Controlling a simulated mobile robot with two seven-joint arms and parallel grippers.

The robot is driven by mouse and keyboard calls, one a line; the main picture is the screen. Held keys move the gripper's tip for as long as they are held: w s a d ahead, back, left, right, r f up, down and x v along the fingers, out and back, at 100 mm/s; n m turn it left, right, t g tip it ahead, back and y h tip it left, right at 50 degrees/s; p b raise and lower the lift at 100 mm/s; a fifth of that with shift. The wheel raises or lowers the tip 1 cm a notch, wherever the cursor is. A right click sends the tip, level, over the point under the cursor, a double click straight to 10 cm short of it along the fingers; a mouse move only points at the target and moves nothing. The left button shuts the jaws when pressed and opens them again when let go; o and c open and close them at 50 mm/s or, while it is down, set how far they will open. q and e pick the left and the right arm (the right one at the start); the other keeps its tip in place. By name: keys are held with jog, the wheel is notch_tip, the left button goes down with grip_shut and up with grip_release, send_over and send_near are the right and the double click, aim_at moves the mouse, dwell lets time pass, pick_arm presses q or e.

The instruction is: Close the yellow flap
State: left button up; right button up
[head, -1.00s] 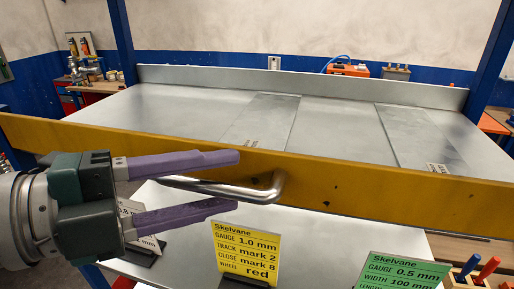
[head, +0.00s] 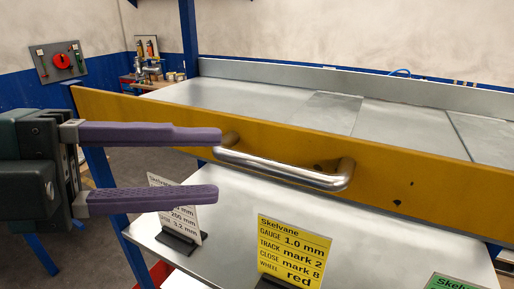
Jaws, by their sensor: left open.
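The yellow flap (head: 405,195) is a long yellow board along the front edge of the grey metal worktop. It stands up on edge and slants across the head view. A bent silver bar handle (head: 285,172) is fixed to its face. My left gripper (head: 218,166) comes in from the left with two purple fingers, open, nothing between them. The upper fingertip overlaps the handle's left end in the picture; I cannot tell whether they touch. The lower fingertip is below and left of the handle. My right gripper is not in view.
A lower metal shelf (head: 360,235) under the flap carries a white card (head: 178,203), a yellow card (head: 293,252) and a green card (head: 458,283). The worktop (head: 250,92) behind the flap holds flat metal plates. A panel with a red knob (head: 61,61) hangs at back left.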

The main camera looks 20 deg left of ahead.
pick_arm(q)
jog(key=shift+v, duration=1.25)
